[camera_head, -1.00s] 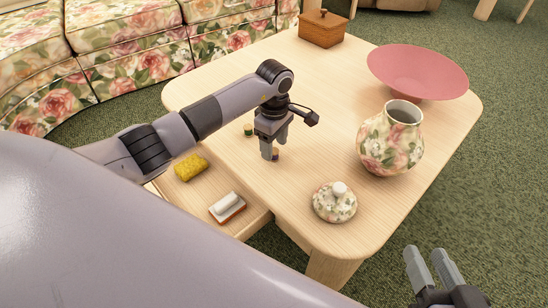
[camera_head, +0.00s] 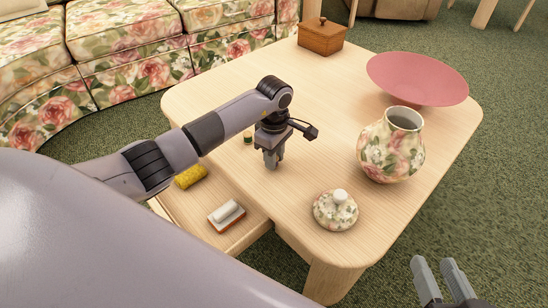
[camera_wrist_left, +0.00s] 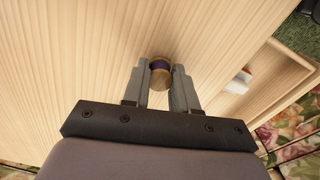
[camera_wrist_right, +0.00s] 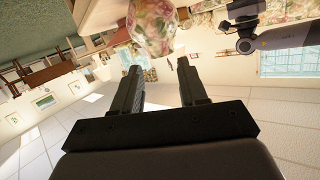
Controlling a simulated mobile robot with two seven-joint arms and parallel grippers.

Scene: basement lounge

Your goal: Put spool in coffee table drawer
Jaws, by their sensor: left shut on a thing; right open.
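My left gripper (camera_head: 271,161) is over the near left part of the light wood coffee table (camera_head: 310,130), pointing down. In the left wrist view it is shut on a small spool (camera_wrist_left: 160,76) with wooden ends and a dark purple band. The head view hides this spool behind the fingers; I cannot tell whether it touches the tabletop. A second, green spool (camera_head: 248,137) stands just behind and left of the gripper. The table's drawer (camera_head: 247,232) is open at the near left. My right gripper (camera_head: 432,265) is open and empty, off the table's near right corner.
The drawer holds a yellow sponge (camera_head: 191,177) and a white-and-red brush or eraser (camera_head: 227,215). On the table are a floral vase (camera_head: 390,150), its lid (camera_head: 335,210), a pink bowl (camera_head: 418,80) and a wooden box (camera_head: 321,37). A floral sofa (camera_head: 130,60) stands behind.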

